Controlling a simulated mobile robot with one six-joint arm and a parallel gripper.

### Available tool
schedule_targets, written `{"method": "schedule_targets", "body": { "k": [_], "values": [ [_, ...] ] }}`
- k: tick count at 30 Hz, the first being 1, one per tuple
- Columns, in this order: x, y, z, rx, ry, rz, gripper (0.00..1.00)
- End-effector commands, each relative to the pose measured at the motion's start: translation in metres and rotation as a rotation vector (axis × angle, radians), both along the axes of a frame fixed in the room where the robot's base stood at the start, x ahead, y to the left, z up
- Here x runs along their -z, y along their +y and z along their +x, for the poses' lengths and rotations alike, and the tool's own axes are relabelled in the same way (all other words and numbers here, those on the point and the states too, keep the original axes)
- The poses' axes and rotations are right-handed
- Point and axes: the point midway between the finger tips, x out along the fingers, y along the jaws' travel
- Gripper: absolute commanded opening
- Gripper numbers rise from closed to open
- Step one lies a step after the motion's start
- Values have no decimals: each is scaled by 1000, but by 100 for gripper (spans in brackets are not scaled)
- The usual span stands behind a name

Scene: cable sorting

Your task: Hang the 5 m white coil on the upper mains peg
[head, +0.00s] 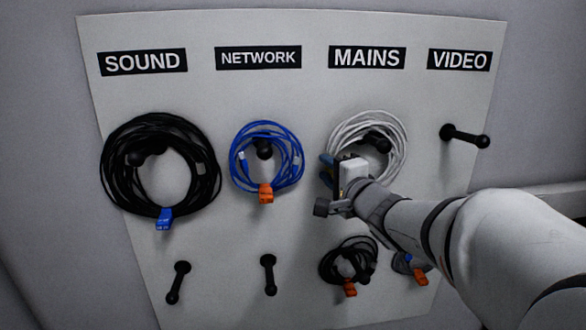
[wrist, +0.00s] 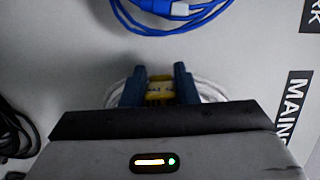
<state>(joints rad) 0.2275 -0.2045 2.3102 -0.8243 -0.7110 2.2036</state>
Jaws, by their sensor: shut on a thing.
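The white coil (head: 396,122) is at the upper mains peg (head: 378,141), under the MAINS label. The peg's dark knob shows inside the coil's loop; I cannot tell whether the coil's weight rests on it. My gripper (head: 329,172) is at the coil's lower left and hides that part of it. In the wrist view my gripper (wrist: 160,82) has its blue fingers closed on the coil's yellow tag (wrist: 159,90). White strands (wrist: 208,84) show on both sides of the fingers. The tag's print is too small to read.
A black coil (head: 112,165) hangs under SOUND and a blue coil (head: 298,160) under NETWORK, close to my gripper. The upper video peg (head: 464,135) and the lower sound (head: 178,282) and network (head: 268,274) pegs are bare. A small dark coil (head: 330,262) hangs below my gripper.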

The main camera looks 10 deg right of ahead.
Motion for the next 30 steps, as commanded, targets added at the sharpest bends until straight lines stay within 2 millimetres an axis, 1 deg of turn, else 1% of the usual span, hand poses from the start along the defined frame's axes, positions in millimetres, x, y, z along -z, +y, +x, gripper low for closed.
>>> {"method": "schedule_targets", "body": {
  "k": [10, 11, 18, 20, 27, 30],
  "values": [
    [0, 0, 0, 1, -1, 0, 0],
    [0, 0, 0, 1, -1, 0, 28],
    [0, 0, 0, 0, 0, 0, 48],
    [0, 0, 0, 0, 0, 0, 53],
    [1, 0, -1, 0, 3, 1, 53],
    [0, -3, -8, 2, 1, 1, 53]
  ]
}}
